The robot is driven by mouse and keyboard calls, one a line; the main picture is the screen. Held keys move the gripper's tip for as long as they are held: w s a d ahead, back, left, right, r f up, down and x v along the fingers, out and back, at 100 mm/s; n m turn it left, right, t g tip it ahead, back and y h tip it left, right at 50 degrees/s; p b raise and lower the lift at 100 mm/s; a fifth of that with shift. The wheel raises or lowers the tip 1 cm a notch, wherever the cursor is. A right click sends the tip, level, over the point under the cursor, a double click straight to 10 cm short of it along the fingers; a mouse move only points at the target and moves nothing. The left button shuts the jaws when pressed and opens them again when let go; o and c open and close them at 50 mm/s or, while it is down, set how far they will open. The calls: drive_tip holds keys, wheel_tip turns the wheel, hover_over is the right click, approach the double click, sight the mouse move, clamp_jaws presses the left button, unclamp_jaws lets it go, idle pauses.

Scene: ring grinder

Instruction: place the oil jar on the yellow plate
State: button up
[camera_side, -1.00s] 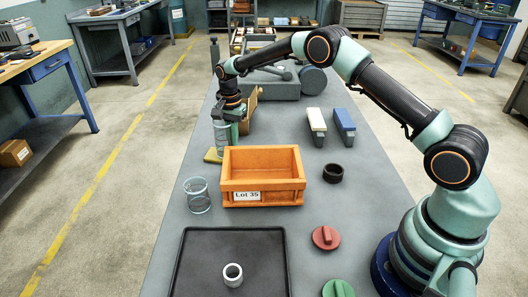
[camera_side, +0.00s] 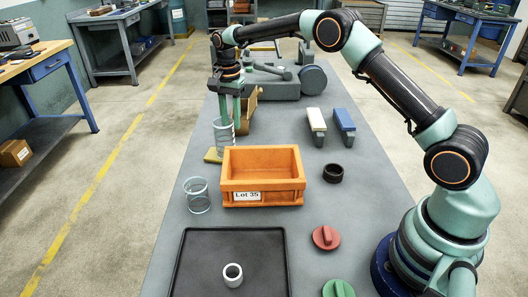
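A clear glass jar (camera_side: 222,137) stands upright on the yellow plate (camera_side: 212,156), left of centre behind the orange box. A second clear glass jar (camera_side: 197,197) stands on the bench to the left of the orange box; I cannot tell by label which is the oil jar. My gripper (camera_side: 230,116) points down above the jar on the plate. Its two green fingers are apart, with their tips around the height of the jar's rim. I see nothing held between them. The jar partly hides the plate.
The orange box (camera_side: 276,198) marked Lot 35 stands mid-bench. A dark tray (camera_side: 190,272) with a white ring (camera_side: 233,275) lies in front. A dark ring (camera_side: 333,173), a red knob-like disc (camera_side: 326,237), a green one (camera_side: 338,289) and two blocks (camera_side: 344,124) lie to the right.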

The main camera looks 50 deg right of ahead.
wheel_tip(320, 180, up, 4)
drive_tip(key=shift+r, duration=0.15)
drive_tip(key=s+r+n+t, duration=0.3)
drive_tip(key=s+r+n, duration=0.3)
drive_tip(key=s+r, duration=0.55)
drive_tip(key=s+f+n+t, duration=0.2)
drive_tip(key=s+n, duration=0.5)
drive_tip(key=s, duration=0.9)
drive_tip(key=shift+a+n+t, duration=0.3)
drive_tip(key=shift+a, duration=0.05)
